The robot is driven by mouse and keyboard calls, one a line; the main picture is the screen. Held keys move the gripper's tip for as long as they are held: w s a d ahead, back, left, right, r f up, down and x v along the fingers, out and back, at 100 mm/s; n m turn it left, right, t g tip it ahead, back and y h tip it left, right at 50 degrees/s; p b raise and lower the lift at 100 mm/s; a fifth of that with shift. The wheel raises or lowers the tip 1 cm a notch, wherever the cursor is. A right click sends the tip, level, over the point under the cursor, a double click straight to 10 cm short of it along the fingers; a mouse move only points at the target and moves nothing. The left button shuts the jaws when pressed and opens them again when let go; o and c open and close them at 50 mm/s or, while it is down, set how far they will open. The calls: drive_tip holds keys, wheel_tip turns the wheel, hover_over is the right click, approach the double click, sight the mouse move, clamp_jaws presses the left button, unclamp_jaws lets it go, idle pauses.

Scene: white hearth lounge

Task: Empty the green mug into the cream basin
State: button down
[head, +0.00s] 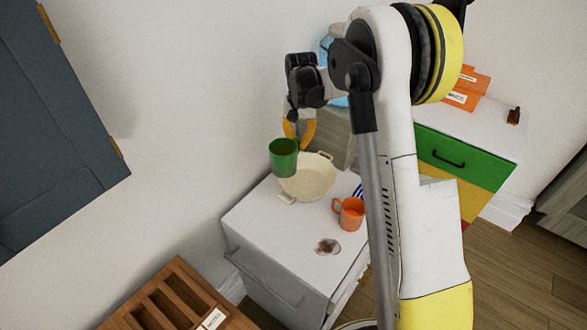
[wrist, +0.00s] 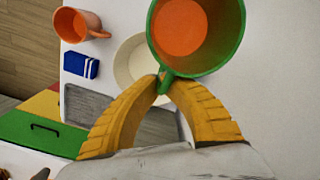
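The green mug (head: 284,158) hangs upright, or nearly so, over the back left part of the cream basin (head: 318,181). In the wrist view the green mug (wrist: 238,40) has something round and orange (wrist: 180,27) inside; whether it is a liquid or a solid I cannot tell. My gripper (wrist: 163,80) has its yellow fingers closed on the mug's handle. My gripper (head: 298,142) also shows behind the mug in the head view. The basin (wrist: 124,70) is partly hidden by the mug and a finger in the wrist view.
An orange mug (head: 351,213) stands right of the basin on the white cabinet top (head: 270,232). A blue-and-white box (wrist: 81,65) is near it. A small brownish item (head: 327,246) lies at the front. A wooden slotted rack (head: 170,305) is at lower left.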

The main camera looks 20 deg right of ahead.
drive_tip(key=shift+w+d+r+m+t+p, duration=1.2)
drive_tip(key=shift+w+d+r+m+p, duration=1.75)
drive_tip(key=shift+w+d+r, duration=2.45)
drive_tip(key=shift+w+f+n+t+y+b, duration=0.2)
drive_tip(key=shift+f+t+b, duration=1.15)
drive_tip(key=shift+f+b, duration=1.7)
drive_tip(key=shift+w+f+n+t+y+b, duration=0.1)
drive_tip(key=shift+w+f+t+y+b, duration=0.2)
drive_tip(key=shift+f+t+b, duration=2.65)
drive_tip(key=shift+w+f+n+g+y+b, duration=0.2)
drive_tip(key=shift+f+b, duration=1.2)
drive_tip(key=shift+f, duration=3.45)
drive_tip(key=shift+s+r+t+b, duration=0.1)
drive_tip(key=shift+r+t+b, duration=0.3)
drive_tip(key=shift+t+b, duration=0.65)
